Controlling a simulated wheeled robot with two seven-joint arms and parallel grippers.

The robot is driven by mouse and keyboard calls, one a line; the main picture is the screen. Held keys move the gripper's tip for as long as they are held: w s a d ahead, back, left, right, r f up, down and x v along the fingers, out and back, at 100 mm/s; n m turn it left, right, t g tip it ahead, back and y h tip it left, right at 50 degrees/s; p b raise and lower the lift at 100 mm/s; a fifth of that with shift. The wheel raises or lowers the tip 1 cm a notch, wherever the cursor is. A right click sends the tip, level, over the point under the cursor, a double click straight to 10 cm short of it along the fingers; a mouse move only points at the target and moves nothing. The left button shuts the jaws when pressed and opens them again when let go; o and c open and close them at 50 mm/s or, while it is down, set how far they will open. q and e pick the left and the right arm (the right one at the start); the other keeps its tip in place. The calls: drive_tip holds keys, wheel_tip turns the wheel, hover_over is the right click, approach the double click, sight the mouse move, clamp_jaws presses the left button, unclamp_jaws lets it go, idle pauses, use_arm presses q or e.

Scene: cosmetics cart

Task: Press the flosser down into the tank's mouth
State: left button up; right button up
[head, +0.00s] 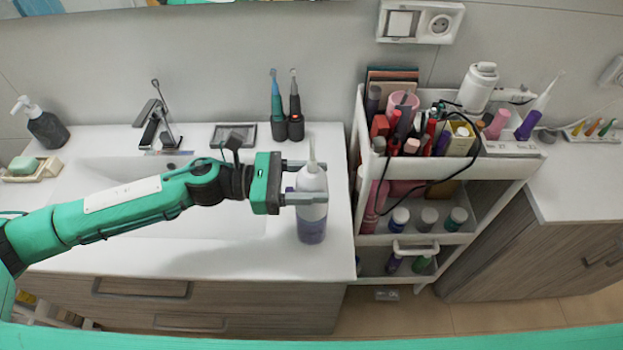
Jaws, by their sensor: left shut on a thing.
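The flosser (312,178) is white, with a thin nozzle pointing up. It stands upright near the right edge of the white sink counter. Below it is the tank (312,230), translucent and bluish-purple, on the counter. The flosser is in line above the tank and the two look joined; I cannot tell how deep it sits in the mouth, which is hidden. My left gripper (308,181) comes in from the left and is shut on the flosser's upper body, one finger behind it and one in front. My right gripper is not in view.
A white cart (350,200) full of cosmetics stands close to the right of the counter. Two electric toothbrushes, one teal (277,105) and one dark (295,105), stand behind the flosser. The basin and faucet (157,115) lie to the left. The counter front is clear.

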use_arm(q)
drive_tip(key=shift+b, duration=0.4)
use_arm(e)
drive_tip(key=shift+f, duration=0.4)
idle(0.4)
use_arm(q)
drive_tip(key=shift+f+b, duration=1.25)
drive_tip(key=shift+f, duration=0.05)
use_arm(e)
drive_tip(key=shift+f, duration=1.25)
use_arm(q)
drive_tip(key=o, duration=1.1)
drive_tip(key=shift+r, duration=0.1)
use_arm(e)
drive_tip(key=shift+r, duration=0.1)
use_arm(q)
drive_tip(key=shift+a, duration=0.1)
drive_tip(key=shift+a, duration=0.3)
drive_tip(key=shift+a+b, duration=2.65)
drive_tip(key=shift+a, duration=3.9)
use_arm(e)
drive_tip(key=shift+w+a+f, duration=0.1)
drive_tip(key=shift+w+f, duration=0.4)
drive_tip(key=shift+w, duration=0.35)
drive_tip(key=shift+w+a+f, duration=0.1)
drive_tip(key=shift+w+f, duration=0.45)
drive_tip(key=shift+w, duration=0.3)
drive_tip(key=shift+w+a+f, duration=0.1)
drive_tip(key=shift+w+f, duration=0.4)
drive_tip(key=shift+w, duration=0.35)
